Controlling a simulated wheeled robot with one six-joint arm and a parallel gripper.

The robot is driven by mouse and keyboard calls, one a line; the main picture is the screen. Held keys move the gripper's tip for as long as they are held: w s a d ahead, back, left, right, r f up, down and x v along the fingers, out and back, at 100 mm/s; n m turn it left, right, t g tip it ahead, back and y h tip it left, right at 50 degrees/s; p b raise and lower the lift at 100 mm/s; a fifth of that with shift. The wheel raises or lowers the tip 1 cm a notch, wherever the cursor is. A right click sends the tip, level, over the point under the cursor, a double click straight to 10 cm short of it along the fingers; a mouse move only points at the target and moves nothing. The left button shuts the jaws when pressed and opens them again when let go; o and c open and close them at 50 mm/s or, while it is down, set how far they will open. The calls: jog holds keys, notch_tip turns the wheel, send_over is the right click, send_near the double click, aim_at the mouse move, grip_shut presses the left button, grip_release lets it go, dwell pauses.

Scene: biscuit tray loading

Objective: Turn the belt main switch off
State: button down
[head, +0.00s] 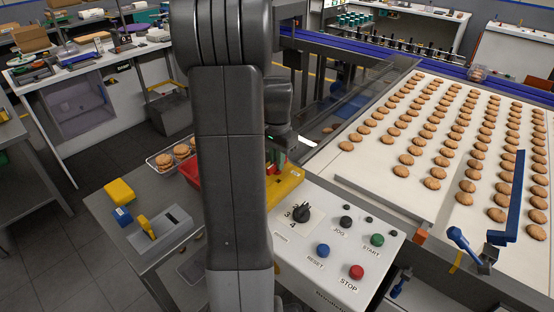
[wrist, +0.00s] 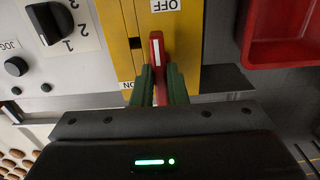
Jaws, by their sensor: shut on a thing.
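The belt main switch is a yellow box (wrist: 190,55) with a red lever (wrist: 157,42) that has a white stripe. An OFF label (wrist: 165,5) shows at the top of the wrist view, and a partly covered ON label (wrist: 127,85) shows lower left. My gripper (wrist: 160,78) is shut on the red lever, with one green finger on each side. The lever's lower part is between the fingers; its exact angle is hard to tell. In the head view the yellow box (head: 288,188) is partly hidden behind my arm, and the lever is mostly covered there.
The control panel (head: 330,215) holds a numbered knob (head: 301,213) and several buttons, close beside the switch. A red tray (wrist: 285,40) lies on the other side. The belt (head: 385,190) carries many biscuits. A grey box with a yellow handle (head: 160,235) stands at left.

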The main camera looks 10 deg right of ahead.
jog(key=c, duration=1.4)
grip_release()
jog(key=shift+c, duration=0.2)
notch_tip(320, 180, up, 14)
jog(key=b, duration=0.1)
jog(key=shift+f, duration=0.1)
notch_tip(320, 180, down, 14)
jog(key=shift+r+p, duration=0.1)
jog(key=shift+p, duration=0.4)
jog(key=shift+r, duration=0.1)
